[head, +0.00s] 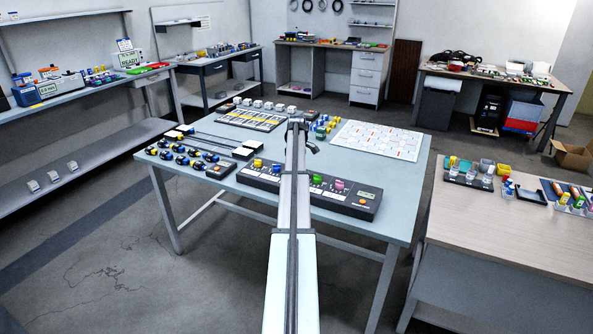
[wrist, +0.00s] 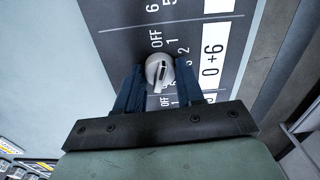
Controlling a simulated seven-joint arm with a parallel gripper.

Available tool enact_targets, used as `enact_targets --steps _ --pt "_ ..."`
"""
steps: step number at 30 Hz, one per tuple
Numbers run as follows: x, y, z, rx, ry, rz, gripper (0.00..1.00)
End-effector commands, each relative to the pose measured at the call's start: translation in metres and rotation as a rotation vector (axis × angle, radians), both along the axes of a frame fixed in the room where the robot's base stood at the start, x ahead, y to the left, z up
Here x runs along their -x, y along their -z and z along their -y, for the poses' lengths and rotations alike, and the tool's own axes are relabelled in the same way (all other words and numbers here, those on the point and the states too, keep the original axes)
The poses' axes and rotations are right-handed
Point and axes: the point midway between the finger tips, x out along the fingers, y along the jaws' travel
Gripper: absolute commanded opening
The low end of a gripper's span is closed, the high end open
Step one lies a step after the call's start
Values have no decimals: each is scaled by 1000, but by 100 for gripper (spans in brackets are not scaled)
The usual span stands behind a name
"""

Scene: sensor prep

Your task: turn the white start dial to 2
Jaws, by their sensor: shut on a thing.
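The white start dial (wrist: 160,68) shows in the wrist view as a pale round knob with a dark slot mark. It sits on a dark panel (wrist: 118,22) with printed labels, among them OFF, 1, 2 and 3. My gripper (wrist: 159,78) is shut on the dial, with one blue finger on each side. The slot mark runs nearly up and down in the wrist view. I cannot tell which label it indicates. In the head view the long dark control panel (head: 240,177) lies along the table's near edge; my arm hides the dial and my gripper there.
On the panel, yellow (head: 257,163), green (head: 317,180) and pink (head: 340,184) knobs stand either side of my arm. A white grid sheet (head: 376,141) lies back right. Bare table (head: 390,220) shows right of the panel.

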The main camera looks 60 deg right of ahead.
Motion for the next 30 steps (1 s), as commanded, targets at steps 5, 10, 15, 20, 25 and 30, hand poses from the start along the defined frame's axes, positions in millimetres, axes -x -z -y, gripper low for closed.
enact_targets --steps 5,10,15,20,25,30 --pt "0 0 0 0 167 0 7" --pt "0 0 0 0 325 0 7" --pt "0 0 0 0 467 0 7" --pt "0 0 0 0 574 0 7" --pt "0 0 0 0 656 0 7" --pt "0 0 0 0 705 0 7"
